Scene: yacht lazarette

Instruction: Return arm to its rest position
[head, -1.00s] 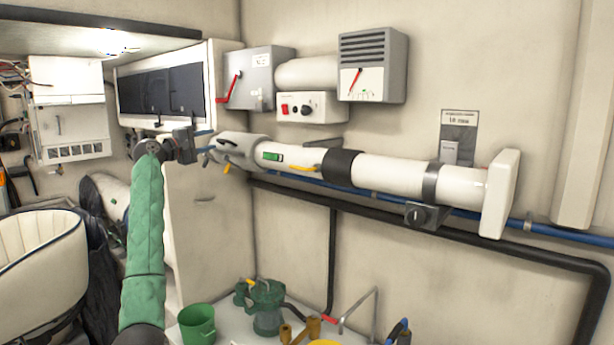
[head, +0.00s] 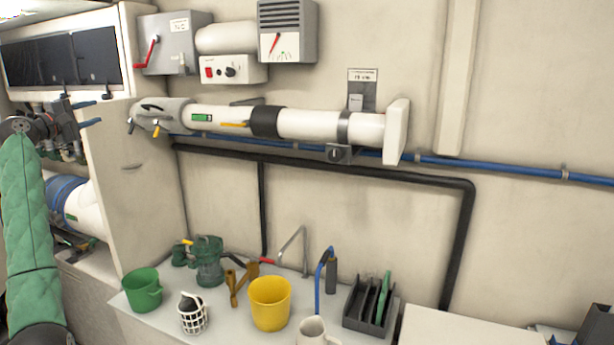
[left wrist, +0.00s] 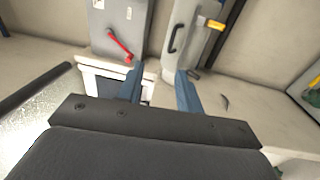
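My left gripper (head: 94,112) is at the left of the head view, at the end of my green-sleeved arm. Its two blue fingers are apart with nothing between them. The left wrist view also shows the open fingers (left wrist: 161,88) with a clear gap. The white wall cylinder (head: 310,124) runs along the wall to the right of the gripper. Its grey end cap (head: 165,113) is nearest, with a visible gap between it and the fingers. The cap, with a dark handle, also shows beyond the fingers in the left wrist view (left wrist: 185,30). My right gripper is out of view.
A grey switch box with a red lever (head: 172,52) and a white control box (head: 232,69) are above the cylinder. A green bucket (head: 142,290), a yellow bucket (head: 270,303) and a dark rack (head: 370,308) stand on the counter below. A white cabinet (head: 130,175) stands beside the gripper.

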